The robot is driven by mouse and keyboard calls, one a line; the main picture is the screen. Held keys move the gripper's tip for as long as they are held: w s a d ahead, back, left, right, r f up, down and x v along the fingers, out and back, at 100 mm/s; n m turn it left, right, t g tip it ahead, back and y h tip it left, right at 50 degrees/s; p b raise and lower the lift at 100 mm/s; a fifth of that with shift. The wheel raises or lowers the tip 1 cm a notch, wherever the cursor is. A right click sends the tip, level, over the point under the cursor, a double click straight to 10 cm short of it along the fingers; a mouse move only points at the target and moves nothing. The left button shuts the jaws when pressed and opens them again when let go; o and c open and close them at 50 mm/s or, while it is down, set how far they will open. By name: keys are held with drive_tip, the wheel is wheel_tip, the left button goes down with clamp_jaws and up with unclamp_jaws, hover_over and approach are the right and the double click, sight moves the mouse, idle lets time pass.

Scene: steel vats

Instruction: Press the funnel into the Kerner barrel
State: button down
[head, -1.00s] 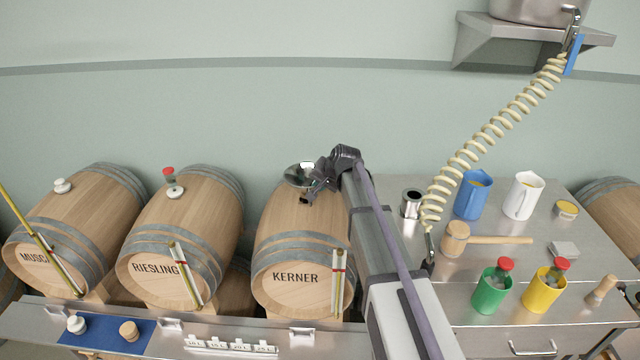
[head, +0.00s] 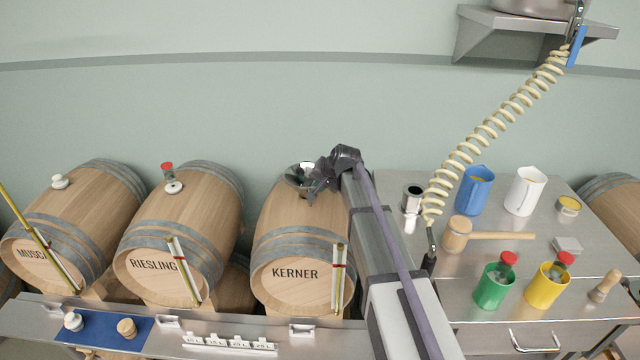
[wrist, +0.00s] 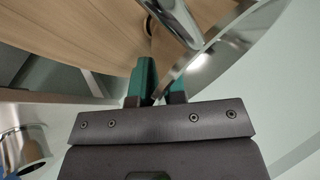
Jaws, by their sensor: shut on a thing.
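The shiny steel funnel (head: 295,182) is at the top of the Kerner barrel (head: 290,228), near its upper side. My gripper (head: 312,190) comes in from the right and is shut on the funnel's edge. In the wrist view the green-tipped fingers (wrist: 158,84) pinch the rim of the funnel (wrist: 225,48). Its spout runs up toward the top edge of that view, above the wooden barrel (wrist: 75,35). A dark round spot, perhaps the bung hole, shows beside the spout. The spout's end is cut off, so I cannot tell whether it is in the hole.
The Riesling barrel (head: 190,225) stands to the left, with a red-topped glass piece (head: 168,174) on it. The steel table (head: 500,262) on the right holds jugs, a mallet (head: 458,229) and cups. A coiled hose (head: 490,140) hangs above it. The wall behind the barrels is clear.

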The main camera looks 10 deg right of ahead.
drive_tip(key=shift+f+b, duration=0.65)
drive_tip(key=shift+f, duration=0.1)
drive_tip(key=c, duration=1.1)
unclamp_jaws()
drive_tip(key=p+v, duration=0.8)
drive_tip(key=v, duration=0.2)
drive_tip(key=shift+s+r+p, duration=0.2)
drive_tip(key=shift+r+p, duration=0.1)
drive_tip(key=shift+r, duration=0.05)
drive_tip(key=shift+d, duration=0.1)
drive_tip(key=s+a+f+n+g+h, duration=0.1)
drive_tip(key=s+a+f+n+g, duration=0.1)
drive_tip(key=s, duration=1.2)
drive_tip(key=s+a+f+n+g+h+b, duration=0.1)
drive_tip(key=s+n+g, duration=0.3)
drive_tip(key=s, duration=1)
drive_tip(key=shift+s+a+f+g+h, duration=0.25)
drive_tip(key=shift+a+f+g+h, duration=0.15)
drive_tip(key=shift+f+h, duration=0.4)
